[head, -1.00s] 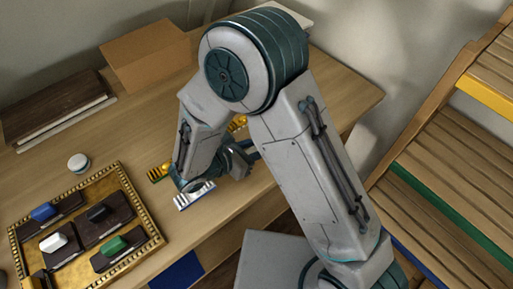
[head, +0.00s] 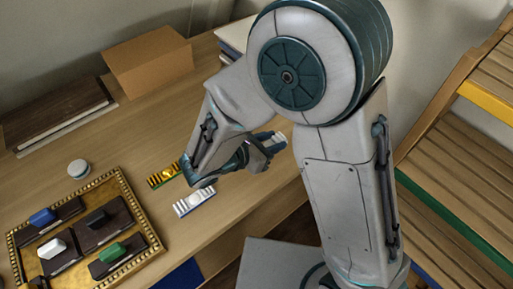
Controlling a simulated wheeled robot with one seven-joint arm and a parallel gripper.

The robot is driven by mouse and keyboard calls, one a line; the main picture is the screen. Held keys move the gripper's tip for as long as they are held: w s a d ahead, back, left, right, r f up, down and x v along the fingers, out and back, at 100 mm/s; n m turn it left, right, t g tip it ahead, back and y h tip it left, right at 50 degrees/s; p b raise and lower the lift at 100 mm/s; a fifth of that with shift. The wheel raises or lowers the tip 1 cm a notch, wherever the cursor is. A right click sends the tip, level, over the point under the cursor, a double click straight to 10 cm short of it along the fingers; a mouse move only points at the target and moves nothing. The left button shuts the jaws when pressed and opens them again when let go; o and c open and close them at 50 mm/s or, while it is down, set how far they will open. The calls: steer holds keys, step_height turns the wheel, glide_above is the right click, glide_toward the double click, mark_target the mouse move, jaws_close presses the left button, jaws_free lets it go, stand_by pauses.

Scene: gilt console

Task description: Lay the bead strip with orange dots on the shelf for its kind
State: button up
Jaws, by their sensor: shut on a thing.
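My gripper (head: 264,150) is shut on a bead strip, above the right part of the console top. The arm and gripper hide most of the held strip. A pale ridged end (head: 279,138) shows at the gripper's far side, and I cannot make out orange dots on it. The slatted shelf unit stands at the right, with a yellow-edged shelf (head: 487,101) above a green-edged shelf (head: 455,205).
A gilt-framed tray (head: 146,215) holds dark blocks with blue, black, white and green pieces. A round white-topped pot (head: 78,169), a cardboard box (head: 148,62) and dark books (head: 55,115) stand on the console top (head: 125,135). A blue edge (head: 425,278) shows low on the shelf unit.

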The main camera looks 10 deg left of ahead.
steer(key=d+r, duration=0.5)
steer(key=d, duration=0.3)
steer(key=w+d+f+n+y, duration=0.1)
steer(key=w+d, duration=0.2)
steer(key=w, duration=0.3)
steer(key=w+d+f+n+t+y, duration=0.1)
steer(key=w+d+n+y, duration=0.1)
steer(key=w+d, duration=0.2)
steer(key=w+d+f+n+t+y, duration=0.1)
steer(key=w+d+f, duration=0.1)
steer(key=w, duration=0.6)
steer(key=shift+w+d, duration=0.25)
steer(key=shift+d, duration=0.4)
steer(key=shift+w+d+f+n+t+y, duration=0.15)
steer(key=shift+d+n+y, duration=0.05)
steer(key=shift+d, duration=0.1)
steer(key=shift+w+d+f+n+t+y, duration=0.1)
steer(key=shift+d+n+t+y, duration=0.1)
steer(key=shift+d, duration=0.1)
